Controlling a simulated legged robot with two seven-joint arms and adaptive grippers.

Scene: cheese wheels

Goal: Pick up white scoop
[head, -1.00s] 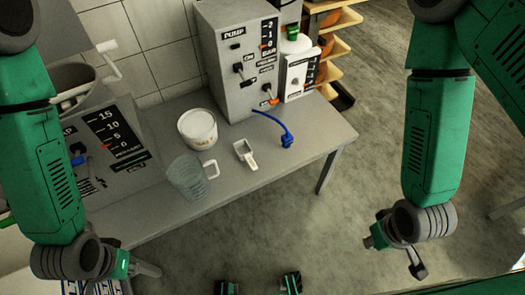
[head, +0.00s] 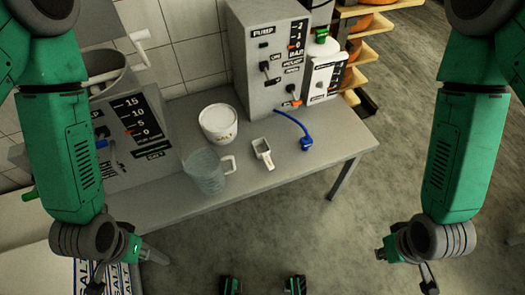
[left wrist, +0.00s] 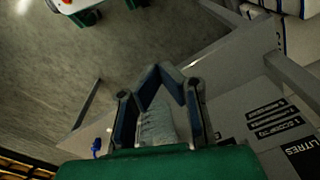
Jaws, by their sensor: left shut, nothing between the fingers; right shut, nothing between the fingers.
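The white scoop (head: 263,153) lies on the grey table (head: 300,172), to the right of the clear pitcher (head: 204,172). Its square, open bowl and short handle are in plain sight in the head view. My left gripper (head: 97,285) hangs at the lower left, well away from the scoop, and is shut and empty. My right gripper (head: 428,279) hangs at the lower right over the floor, away from the table, shut and empty.
A white tub (head: 219,124) stands behind the pitcher. The pump box (head: 262,65) and a white dispenser (head: 322,75) stand at the back. A grey machine (head: 130,125) is at left. The table's front right is clear.

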